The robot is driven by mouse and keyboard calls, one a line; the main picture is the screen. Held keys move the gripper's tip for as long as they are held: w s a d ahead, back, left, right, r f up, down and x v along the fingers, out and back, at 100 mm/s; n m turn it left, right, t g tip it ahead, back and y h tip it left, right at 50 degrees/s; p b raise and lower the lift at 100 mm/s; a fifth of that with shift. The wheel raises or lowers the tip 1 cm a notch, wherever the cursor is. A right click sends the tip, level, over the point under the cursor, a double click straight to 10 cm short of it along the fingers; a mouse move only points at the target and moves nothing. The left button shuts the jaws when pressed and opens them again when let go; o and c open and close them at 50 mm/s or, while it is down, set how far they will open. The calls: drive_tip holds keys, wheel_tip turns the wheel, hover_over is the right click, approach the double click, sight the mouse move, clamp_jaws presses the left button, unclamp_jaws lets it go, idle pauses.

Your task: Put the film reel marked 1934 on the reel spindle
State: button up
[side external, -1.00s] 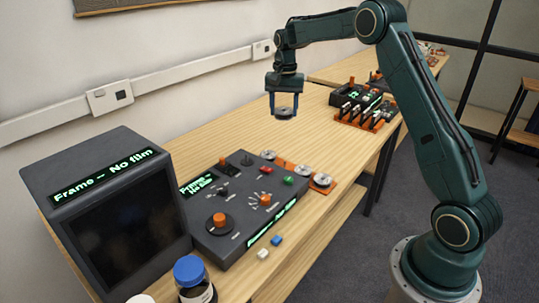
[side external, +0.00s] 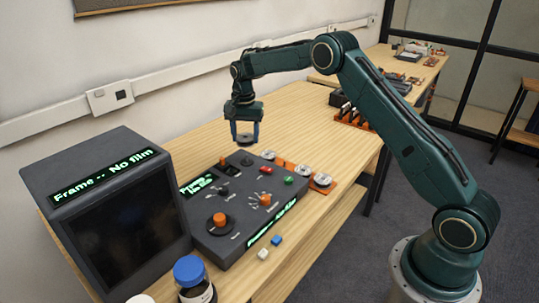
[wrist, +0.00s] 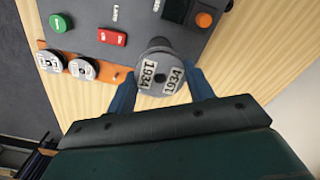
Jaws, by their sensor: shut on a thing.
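My gripper (side external: 245,133) is shut on a grey film reel (side external: 244,141), held flat above the console's back edge. In the wrist view the reel (wrist: 173,86) shows white labels reading 1934 between my blue fingers (wrist: 160,92). The dark reel spindle (side external: 247,159) stands on the console top, just below the reel in the side view, with a visible gap between them. In the wrist view a dark round part shows partly behind the reel; the spindle's tip is hidden there.
The grey console (side external: 215,240) carries knobs and buttons. An orange rack (side external: 334,190) beside it holds other reels (side external: 321,180). A monitor (side external: 110,210) reads "Frame -- No film". A blue-capped jar (side external: 190,270) stands in front. The bench (side external: 290,115) behind the console is mostly clear.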

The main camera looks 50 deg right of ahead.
sight(246, 146)
drive_tip(key=shift+f, duration=1.45)
drive_tip(key=shift+f, duration=0.1)
drive_tip(key=shift+f, duration=0.75)
drive_tip(key=shift+f, duration=0.25)
drive_tip(key=shift+f, duration=0.5)
drive_tip(key=shift+f, duration=0.45)
idle(0.3)
idle(0.5)
drive_tip(key=o, duration=1.1)
drive_tip(key=shift+c, duration=0.2)
